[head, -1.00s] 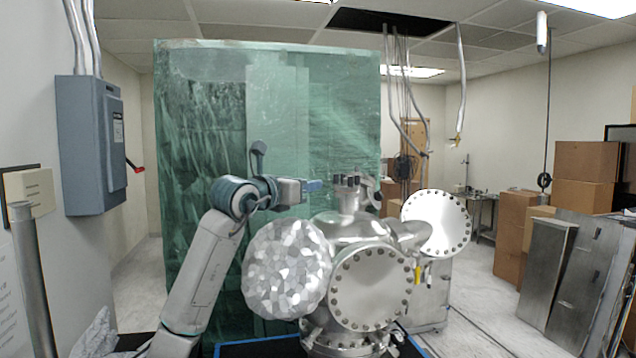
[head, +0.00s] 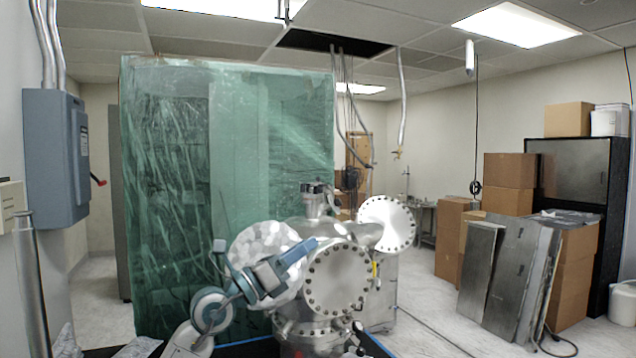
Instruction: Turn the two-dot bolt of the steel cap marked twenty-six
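The vacuum chamber (head: 285,327) stands in the lower middle of the head view. A round steel cap (head: 337,283) with a ring of bolts faces me at its front. A second round cap (head: 389,224) with a bolt ring sits behind it to the right. A faceted silvery cover (head: 262,240) is at the left. I cannot read any number or dot marks at this size. My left gripper (head: 306,247) is in front of the chamber, its blue fingers pointing up and right near the front cap's upper-left rim. I cannot tell whether it touches a bolt. My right gripper does not show.
A green translucent curtain (head: 230,150) stands behind the chamber. A blue-grey electrical box (head: 55,160) hangs on the left wall. Steel panels (head: 510,270) lean against cardboard boxes (head: 575,280) at the right. The floor (head: 430,320) between chamber and panels is clear.

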